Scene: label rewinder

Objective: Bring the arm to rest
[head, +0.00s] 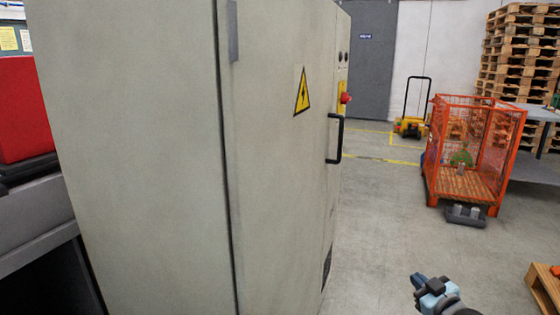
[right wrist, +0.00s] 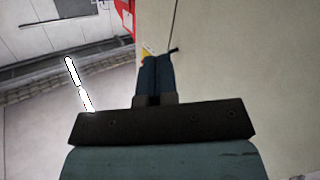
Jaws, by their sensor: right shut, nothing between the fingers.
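My right gripper (head: 418,279) shows low in the head view, to the right of the cabinet and apart from it, over the floor. In the right wrist view its two dark blue fingers (right wrist: 157,62) are together with nothing between them. A large grey-beige cabinet (head: 130,150) fills the left and middle of the head view. Its door has a black handle (head: 338,139) and a yellow warning triangle (head: 302,93). The cabinet's pale side (right wrist: 240,60) also fills the right of the right wrist view. My left gripper is not in view.
An orange mesh cage cart (head: 433,175) stands at the right, with a grey tray (head: 466,216) before it. A yellow pallet truck (head: 410,127) and stacked pallets (head: 520,45) are behind. A wooden pallet (head: 543,287) lies at lower right. The floor (head: 390,230) between is clear.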

